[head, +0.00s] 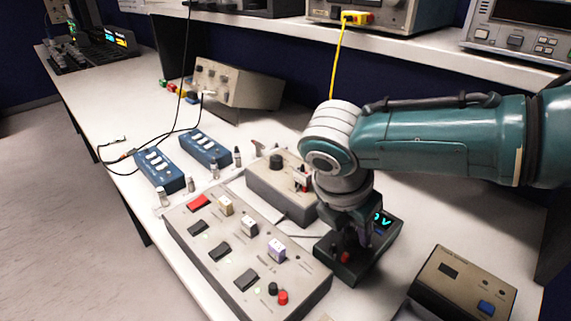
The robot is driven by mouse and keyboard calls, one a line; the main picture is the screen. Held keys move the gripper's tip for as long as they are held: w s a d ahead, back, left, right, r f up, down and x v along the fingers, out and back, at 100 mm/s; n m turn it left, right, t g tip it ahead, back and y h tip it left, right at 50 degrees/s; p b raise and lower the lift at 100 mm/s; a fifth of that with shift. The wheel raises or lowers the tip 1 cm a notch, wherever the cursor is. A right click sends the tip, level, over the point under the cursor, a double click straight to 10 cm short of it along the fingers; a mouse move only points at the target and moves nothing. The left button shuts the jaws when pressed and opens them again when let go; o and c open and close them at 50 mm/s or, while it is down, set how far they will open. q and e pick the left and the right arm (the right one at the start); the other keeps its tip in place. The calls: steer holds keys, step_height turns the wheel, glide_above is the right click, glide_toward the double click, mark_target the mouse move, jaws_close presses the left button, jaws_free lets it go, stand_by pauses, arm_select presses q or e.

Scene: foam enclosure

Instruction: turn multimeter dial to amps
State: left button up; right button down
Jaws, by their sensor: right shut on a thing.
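The multimeter (325,247) is a small dark box on the white bench, right of centre. Its lit cyan display, partly covered, shows a "V" at its upper right. A red part shows on its near face. My right gripper (352,236) reaches down onto the top of the multimeter from a teal arm that comes in from the right. It is shut on the dial, which the fingers and wrist hide. I cannot see which way the dial points. My left gripper is not in view.
A large grey switch panel (205,246) lies left of the multimeter, with a grey box (268,186) behind it. A tan box (470,283) stands at the right front. Two blue boxes (161,174) with cables lie at the left. A shelf (400,38) with instruments overhangs the back.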

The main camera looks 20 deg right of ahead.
steer(key=m+b, duration=0.1)
steer(key=m, duration=0.1)
steer(key=m+g+b, duration=0.1)
steer(key=shift+w+f+m+g, duration=0.1)
steer(key=shift+f+m+g, duration=0.05)
steer(key=shift+m+g, duration=0.2)
steer(key=m+g+b, duration=0.1)
steer(key=m+b, duration=0.1)
steer(key=m, duration=0.1)
steer(key=shift+w+m+b, duration=0.1)
steer(key=shift+m+b, duration=0.15)
steer(key=shift+b, duration=0.15)
steer(key=shift+m+g+b, duration=0.25)
steer(key=shift+m+b, duration=0.15)
steer(key=shift+m, duration=0.1)
steer(key=shift+r, duration=0.2)
steer(key=c, duration=0.5)
jaws_free()
steer(key=shift+c, duration=0.2)
steer(key=p+v, duration=0.2)
steer(key=v, duration=0.8)
